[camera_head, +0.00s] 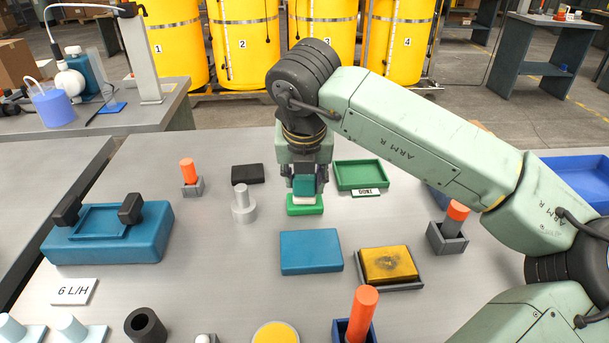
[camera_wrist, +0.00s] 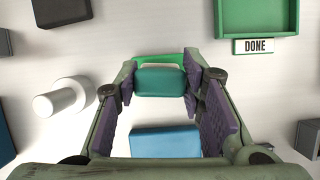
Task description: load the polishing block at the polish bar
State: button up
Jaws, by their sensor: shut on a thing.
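My gripper (camera_head: 303,180) is shut on a teal block (camera_wrist: 160,80), which I take to be the polishing block. A whitish layer (camera_head: 304,199) shows under the teal part in the head view. Directly below is a low green bar (camera_head: 305,210), probably the polish bar; its far edge also shows beyond the block in the wrist view (camera_wrist: 158,57). The block is upright over the bar, touching it or very close; I cannot tell which. The block hides most of the bar's top.
A green tray (camera_head: 360,174) with a DONE label stands behind right. A grey stepped cylinder (camera_head: 243,205) is left, a black block (camera_head: 247,173) behind left. A blue block (camera_head: 311,252) and a yellow pad (camera_head: 389,263) in a grey holder lie in front. A blue fixture (camera_head: 110,235) stands far left.

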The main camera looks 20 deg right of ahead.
jog(key=shift+f, duration=0.1)
jog(key=shift+r+p, duration=1.55)
jog(key=shift+r, duration=2.05)
